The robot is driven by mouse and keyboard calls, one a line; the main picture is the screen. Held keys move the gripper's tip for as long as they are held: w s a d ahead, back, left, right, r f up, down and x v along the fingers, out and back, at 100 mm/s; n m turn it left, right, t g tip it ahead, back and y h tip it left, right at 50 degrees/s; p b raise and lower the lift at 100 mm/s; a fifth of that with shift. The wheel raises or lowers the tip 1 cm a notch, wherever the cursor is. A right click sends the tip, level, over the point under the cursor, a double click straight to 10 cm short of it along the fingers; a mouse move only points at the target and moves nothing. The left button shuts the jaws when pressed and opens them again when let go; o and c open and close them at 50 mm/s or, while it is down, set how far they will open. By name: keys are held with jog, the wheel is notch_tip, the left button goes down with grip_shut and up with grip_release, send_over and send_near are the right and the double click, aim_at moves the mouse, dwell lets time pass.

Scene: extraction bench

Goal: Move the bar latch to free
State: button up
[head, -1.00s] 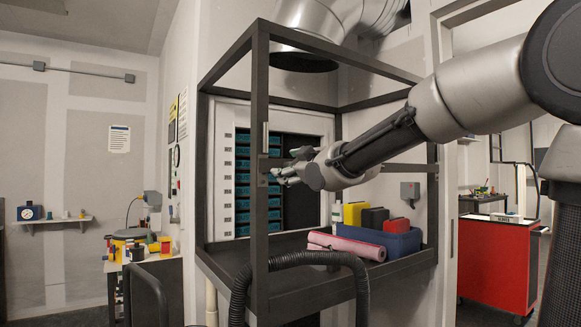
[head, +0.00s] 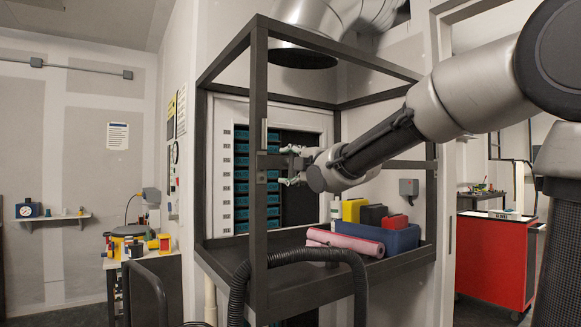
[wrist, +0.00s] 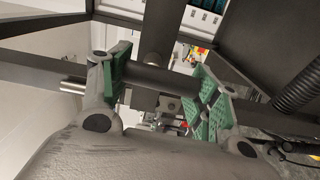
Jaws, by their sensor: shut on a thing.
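The bar latch (head: 272,161) is a dark bar with small metal fittings at the front post of the cage frame, about halfway up. My gripper (head: 290,165) reaches in from the right at the latch, one finger above the other. In the wrist view the green-padded fingers of my gripper (wrist: 166,84) stand well apart, with the dark bar (wrist: 150,76) between them. The gripper is shut on this bar. A small metal bracket (wrist: 168,104) shows just below the bar. The fingers partly hide the bar's end and the exact contact.
The dark cage frame (head: 259,90) stands around a cabinet with teal drawers (head: 242,190). Its shelf holds a pink roll (head: 345,242) and a blue bin (head: 395,240). A black hose (head: 300,257) loops in front. A red cart (head: 495,260) stands at right.

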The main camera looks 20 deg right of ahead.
jog(key=shift+f+n, duration=0.1)
jog(key=shift+n, duration=0.3)
jog(key=o, duration=1)
jog(key=v, duration=1.2)
